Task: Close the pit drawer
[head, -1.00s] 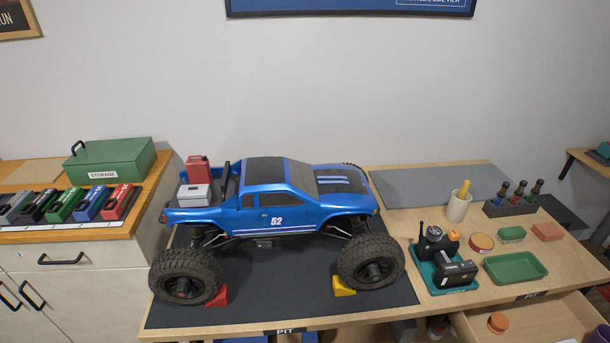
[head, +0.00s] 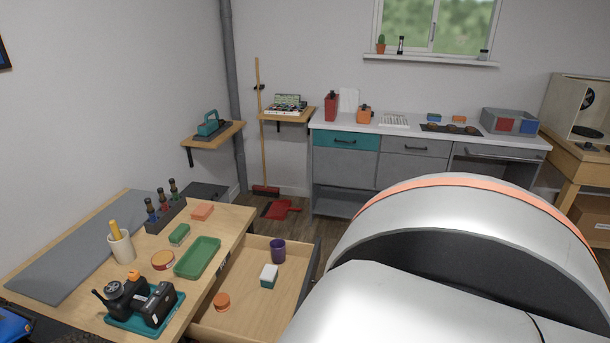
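The pit drawer (head: 247,291) is pulled out from the right side of the wooden pit table (head: 70,307). Its wooden floor shows, and its dark front panel (head: 309,275) is at the right. Inside it are a purple cup (head: 278,251), a white and green block (head: 268,275) and an orange round piece (head: 222,301). A large silver arm part of mine with an orange band covers the lower right, close to the drawer's front. Neither of my grippers shows.
On the table are a green tray (head: 198,257), a teal tray (head: 130,322) with a controller and battery, a cup with a yellow handle (head: 121,246), and a bottle rack (head: 166,216). Some wooden floor is free behind the drawer.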

